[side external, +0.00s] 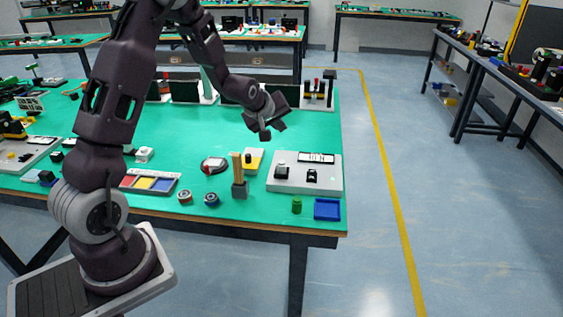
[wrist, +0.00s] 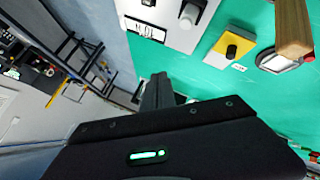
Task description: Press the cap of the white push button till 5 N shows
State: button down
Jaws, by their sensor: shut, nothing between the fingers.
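The light grey panel (side external: 300,187) lies near the right end of the green table. The white push button (side external: 281,171), with its pale cap, stands on the panel's left part; in the wrist view its cap (wrist: 188,14) is at the top edge. A display (side external: 316,158) is at the panel's back; it also shows in the wrist view (wrist: 145,29), with digits too small to read surely. My gripper (side external: 265,136) is shut and empty, tilted, above the table behind and left of the panel, apart from the button. Its fingers (wrist: 159,90) show in the wrist view.
A black knob (side external: 312,176) is on the panel right of the button. A yellow box with a black button (side external: 251,161), a holder with wooden sticks (side external: 239,187) and a round dial (side external: 213,165) stand left. A blue tray (side external: 327,209) is in front.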

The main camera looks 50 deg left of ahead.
send_over(280, 165)
jog(key=shift+f, duration=4.4)
jog(key=shift+f, duration=0.15)
jog(key=shift+f, duration=0.3)
jog(key=shift+f, duration=0.4)
jog(key=shift+r, duration=0.85)
jog(key=shift+r, duration=2.5)
